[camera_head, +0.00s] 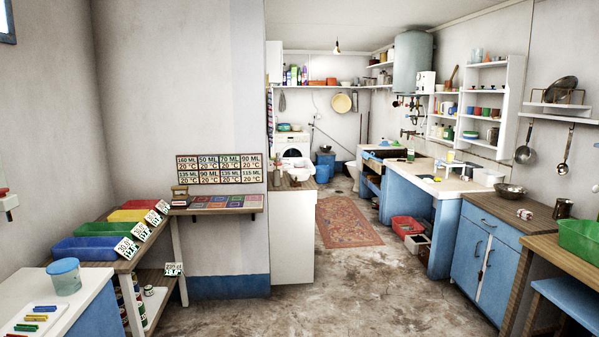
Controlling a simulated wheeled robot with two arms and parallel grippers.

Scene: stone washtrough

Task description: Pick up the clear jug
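I cannot pick out the clear jug with certainty. A translucent bluish round vessel (64,278) stands upright on the white-topped table (88,290) at the lower left; I cannot tell whether it is the jug. Small pale items (298,173) stand on the narrow white cabinet's top in the middle, too small to make out. Neither of my grippers is in view.
Blue, green, yellow and red bins (95,248) line the left shelf. A blue cabinet (487,262) with a wooden top holds a metal bowl (509,191). A patterned rug (347,222) lies farther back. The concrete floor (345,290) ahead is clear.

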